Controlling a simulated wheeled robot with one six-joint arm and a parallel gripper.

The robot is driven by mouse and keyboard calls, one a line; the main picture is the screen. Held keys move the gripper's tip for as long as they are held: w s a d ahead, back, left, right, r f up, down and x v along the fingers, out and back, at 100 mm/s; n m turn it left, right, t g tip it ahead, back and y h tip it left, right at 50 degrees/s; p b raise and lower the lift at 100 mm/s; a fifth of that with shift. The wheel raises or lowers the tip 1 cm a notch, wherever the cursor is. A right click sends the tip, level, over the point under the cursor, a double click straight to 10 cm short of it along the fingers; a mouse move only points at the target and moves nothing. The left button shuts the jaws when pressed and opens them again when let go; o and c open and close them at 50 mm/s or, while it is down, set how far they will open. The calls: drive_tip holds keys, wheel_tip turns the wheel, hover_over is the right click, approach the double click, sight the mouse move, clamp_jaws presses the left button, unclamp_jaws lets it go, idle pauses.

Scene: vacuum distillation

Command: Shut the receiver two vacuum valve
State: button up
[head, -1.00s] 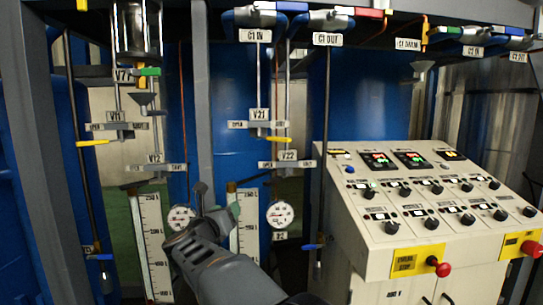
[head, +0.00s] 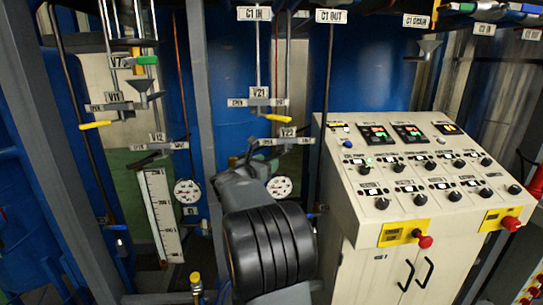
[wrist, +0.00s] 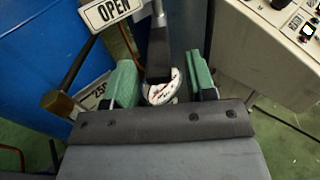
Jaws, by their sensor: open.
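The tag V22 (head: 287,132) hangs on a valve with an OPEN/SHUT plate below the tag V21 (head: 258,92) on the receiver two column. V21's yellow handle (head: 277,118) points right. My gripper (wrist: 162,84) is open in the wrist view, its green fingers on either side of a dark upright bar, perhaps the valve lever (wrist: 158,52). I cannot tell whether either finger touches it. The OPEN plate (wrist: 110,11) is just up and left of the fingers. In the head view my arm hides the gripper and part of the V22 valve.
A round gauge (wrist: 162,91) lies beyond the fingers, and also shows in the head view (head: 280,187). The control console (head: 400,205) stands close on the right. Valves V11 (head: 115,97) and V12 (head: 158,138) are on the left. A grey post (head: 200,90) stands left of my arm.

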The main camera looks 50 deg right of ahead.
drive_tip(key=shift+w+d+p, duration=0.2)
drive_tip(key=shift+d+p, duration=0.15)
drive_tip(key=shift+d, duration=1.1)
clamp_jaws()
